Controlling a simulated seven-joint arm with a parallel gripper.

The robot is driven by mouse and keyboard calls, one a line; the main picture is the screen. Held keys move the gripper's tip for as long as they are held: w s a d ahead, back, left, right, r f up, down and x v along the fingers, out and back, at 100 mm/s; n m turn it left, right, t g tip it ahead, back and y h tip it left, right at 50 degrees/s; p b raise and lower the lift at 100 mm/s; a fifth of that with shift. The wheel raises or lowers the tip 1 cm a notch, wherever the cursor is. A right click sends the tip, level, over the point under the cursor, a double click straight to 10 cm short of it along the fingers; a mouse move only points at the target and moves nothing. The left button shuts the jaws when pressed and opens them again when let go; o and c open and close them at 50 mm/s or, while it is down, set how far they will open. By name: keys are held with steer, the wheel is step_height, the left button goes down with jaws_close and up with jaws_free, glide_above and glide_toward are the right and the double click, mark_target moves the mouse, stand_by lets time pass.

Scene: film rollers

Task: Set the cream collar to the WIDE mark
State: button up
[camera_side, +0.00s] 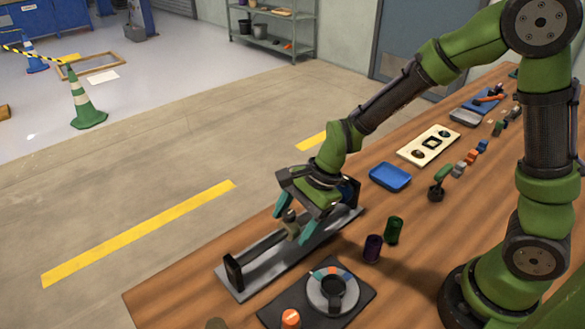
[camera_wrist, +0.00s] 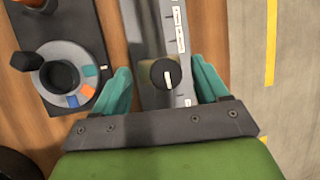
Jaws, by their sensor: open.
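My gripper (camera_side: 294,219) is open over the grey rail plate (camera_side: 262,268), its teal fingers on either side of a small tan-cream piece, which I take to be the cream collar (camera_side: 291,222), on the dark bar. In the wrist view my gripper (camera_wrist: 160,72) straddles the rail, with a gap to the dark round piece with a pale stripe (camera_wrist: 163,75) between the fingers. Whether the fingers touch the collar is not clear. White labels (camera_wrist: 179,25) run along the rail's right side; their lettering is too small to read, so I cannot tell which is WIDE.
A grey dial with coloured segments (camera_side: 318,291) sits on a black base beside the rail, with an orange knob (camera_side: 291,318). A purple cylinder (camera_side: 373,248) and a green cylinder (camera_side: 393,230) stand right of the rail. A blue tray (camera_side: 390,177) lies behind them.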

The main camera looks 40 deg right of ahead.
mark_target(252, 251)
steer(key=shift+a+f, duration=0.1)
steer(key=shift+f, duration=0.1)
jaws_close()
steer(key=a, duration=1)
jaws_free()
steer(key=v, duration=1.7)
